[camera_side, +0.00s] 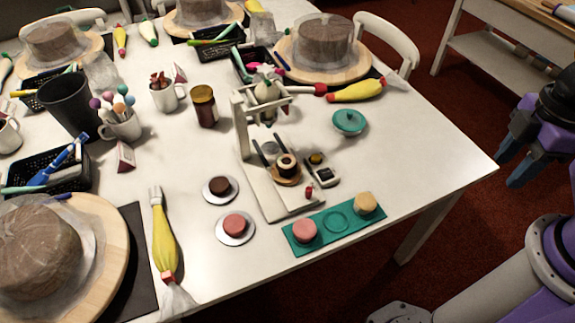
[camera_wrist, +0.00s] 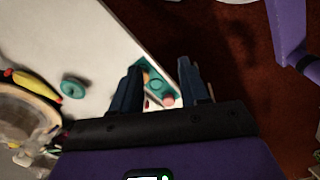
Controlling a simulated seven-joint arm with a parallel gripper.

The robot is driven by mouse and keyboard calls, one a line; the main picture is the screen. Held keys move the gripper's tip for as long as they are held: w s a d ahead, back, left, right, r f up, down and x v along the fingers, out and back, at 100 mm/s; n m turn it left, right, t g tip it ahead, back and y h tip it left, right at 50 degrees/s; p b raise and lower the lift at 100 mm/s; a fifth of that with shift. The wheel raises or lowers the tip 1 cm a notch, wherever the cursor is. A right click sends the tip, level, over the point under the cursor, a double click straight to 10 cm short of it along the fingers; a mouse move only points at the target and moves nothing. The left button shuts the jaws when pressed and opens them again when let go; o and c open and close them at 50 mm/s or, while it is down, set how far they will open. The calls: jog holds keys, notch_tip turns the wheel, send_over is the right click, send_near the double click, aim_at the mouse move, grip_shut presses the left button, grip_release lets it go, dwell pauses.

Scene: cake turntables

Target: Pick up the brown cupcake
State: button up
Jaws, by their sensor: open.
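The dark brown cupcake (camera_side: 220,186) sits on a small white saucer (camera_side: 206,194) left of the metal-and-white stand in the side view. I cannot make it out in the wrist view. My gripper (camera_side: 521,158) is off the table's right edge in the side view, far from the cupcake, with its blue fingers apart. In the wrist view my gripper (camera_wrist: 161,66) is open, with nothing held between its fingers. The teal tray (camera_side: 338,222) at the table's front holds a pink cupcake (camera_side: 304,230) and a tan cupcake (camera_side: 365,203), with an empty round recess between.
A pink cupcake (camera_side: 235,224) sits on another saucer in front of the brown one. The white stand (camera_side: 242,140) rises just right of the saucers. A yellow piping bag (camera_side: 163,245) lies to their left. A teal lidded dish (camera_side: 349,122) stands behind the tray. The right table corner is clear.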

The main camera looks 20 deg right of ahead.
jog(key=o, duration=0.8)
